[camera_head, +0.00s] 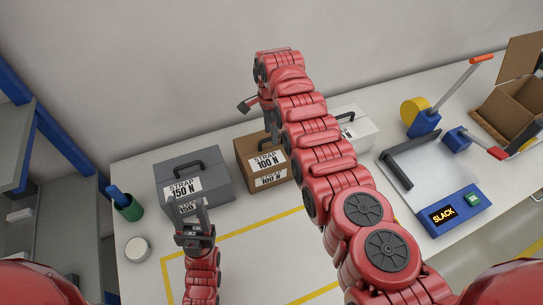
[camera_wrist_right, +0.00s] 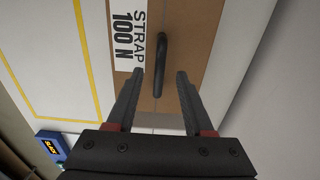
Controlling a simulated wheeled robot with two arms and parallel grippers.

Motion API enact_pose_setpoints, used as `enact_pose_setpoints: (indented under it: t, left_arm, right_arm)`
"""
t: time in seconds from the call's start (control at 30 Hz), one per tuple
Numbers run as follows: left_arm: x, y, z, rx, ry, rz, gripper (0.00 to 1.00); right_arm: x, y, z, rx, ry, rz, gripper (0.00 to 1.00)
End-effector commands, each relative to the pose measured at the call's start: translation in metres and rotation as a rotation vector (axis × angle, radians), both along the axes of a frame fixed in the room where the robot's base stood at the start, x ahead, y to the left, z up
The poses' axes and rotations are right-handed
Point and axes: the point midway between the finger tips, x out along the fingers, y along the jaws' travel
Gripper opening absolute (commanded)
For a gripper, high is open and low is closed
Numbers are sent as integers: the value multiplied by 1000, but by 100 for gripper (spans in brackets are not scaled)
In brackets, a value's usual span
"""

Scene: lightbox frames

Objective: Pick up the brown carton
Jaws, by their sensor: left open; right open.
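The brown carton (camera_head: 246,152) stands on the table between a grey box and a white box. Its label reads STRAP 100 N, and my right arm covers part of its right side. My right gripper (camera_head: 272,128) is open above the carton. In the right wrist view the carton's brown top (camera_wrist_right: 200,38) fills the middle, and its black handle (camera_wrist_right: 161,62) reaches between the open fingertips (camera_wrist_right: 159,76); I cannot tell whether they touch it. My left gripper (camera_head: 187,222) is open and empty, in front of the grey box.
The grey box (camera_head: 212,170), labelled STRAP 150 N, is left of the carton. The white box (camera_head: 357,128) is partly behind my right arm. A green cup (camera_head: 129,208) and a white round thing (camera_head: 137,249) are at left. A blue device (camera_head: 455,212) and open cardboard box (camera_head: 505,105) are right.

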Motion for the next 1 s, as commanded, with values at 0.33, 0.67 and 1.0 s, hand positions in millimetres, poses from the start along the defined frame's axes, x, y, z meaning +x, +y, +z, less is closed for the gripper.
enact_pose_setpoints:
  t: [0.33,0.67,1.0]
  left_arm:
    - [0,0,-12,0,0,0,50]
    - [0,0,-12,0,0,0,50]
    - [0,0,-12,0,0,0,50]
  right_arm:
    - [0,-2,-35,1,-2,1,52]
    - [0,-2,-34,0,-1,1,11]
    - [0,-2,-34,0,-1,0,0]
